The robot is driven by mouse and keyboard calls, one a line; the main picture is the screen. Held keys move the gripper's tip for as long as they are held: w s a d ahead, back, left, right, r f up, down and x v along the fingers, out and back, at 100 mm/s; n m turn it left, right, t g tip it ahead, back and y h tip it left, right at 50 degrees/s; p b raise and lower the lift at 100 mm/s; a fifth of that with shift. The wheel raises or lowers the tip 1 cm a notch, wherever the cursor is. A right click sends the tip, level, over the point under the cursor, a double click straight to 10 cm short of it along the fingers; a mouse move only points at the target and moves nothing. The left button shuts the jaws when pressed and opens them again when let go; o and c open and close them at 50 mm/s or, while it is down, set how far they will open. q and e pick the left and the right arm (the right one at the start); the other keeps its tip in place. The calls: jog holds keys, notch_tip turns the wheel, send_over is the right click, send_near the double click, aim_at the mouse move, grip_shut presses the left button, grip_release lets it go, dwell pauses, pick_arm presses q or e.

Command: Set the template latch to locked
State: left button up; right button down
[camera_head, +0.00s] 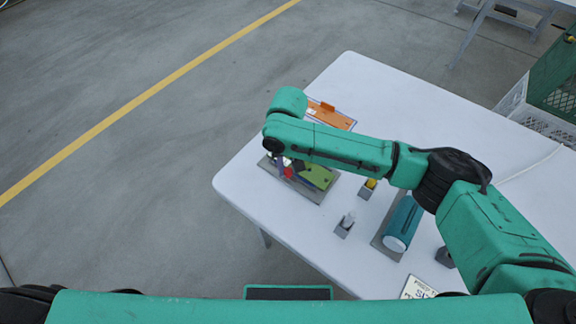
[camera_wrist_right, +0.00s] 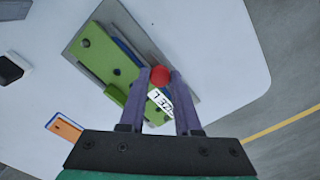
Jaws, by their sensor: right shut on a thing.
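The template fixture is a grey plate (camera_wrist_right: 182,73) bearing a green plate (camera_wrist_right: 97,57) with dark holes. In the right wrist view a red ball knob (camera_wrist_right: 160,76) sits between the purple fingertips of my right gripper (camera_wrist_right: 161,80), which is shut on it. A white label with dark letters (camera_wrist_right: 160,104) lies just behind the knob, partly between the fingers. In the head view the red knob (camera_head: 288,172) and green plate (camera_head: 318,176) show below my right forearm, at the table's left part. The arm hides part of the fixture. My left gripper is not in view.
On the white table (camera_head: 400,105), an orange-topped item (camera_head: 330,116) lies behind the fixture. A yellow piece in a grey holder (camera_head: 368,188), a clear piece in a holder (camera_head: 346,224) and a teal cylinder (camera_head: 404,222) stand to its right. The table's far part is clear.

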jog(key=shift+w+r+n+p, duration=0.15)
jog(key=shift+r+n+p, duration=0.1)
jog(key=shift+n+p, duration=0.95)
jog(key=shift+w+d+n+p, duration=0.1)
jog(key=shift+w+n+p, duration=0.1)
jog(key=shift+n+p, duration=0.9)
jog(key=n, duration=0.2)
jog(key=n+p, duration=0.1)
jog(key=shift+w+f+n, duration=0.1)
jog(key=shift+w+n, duration=0.25)
jog(key=shift+n, duration=0.05)
jog(key=shift+w+n+p, duration=0.25)
jog(key=shift+n+p, duration=0.35)
jog(key=shift+n, duration=1)
jog(key=c, duration=0.6)
grip_release()
jog(key=shift+f, duration=0.1)
notch_tip(320, 180, up, 15)
jog(key=b, duration=0.1)
jog(key=shift+f+b, duration=0.15)
jog(key=shift+b, duration=0.25)
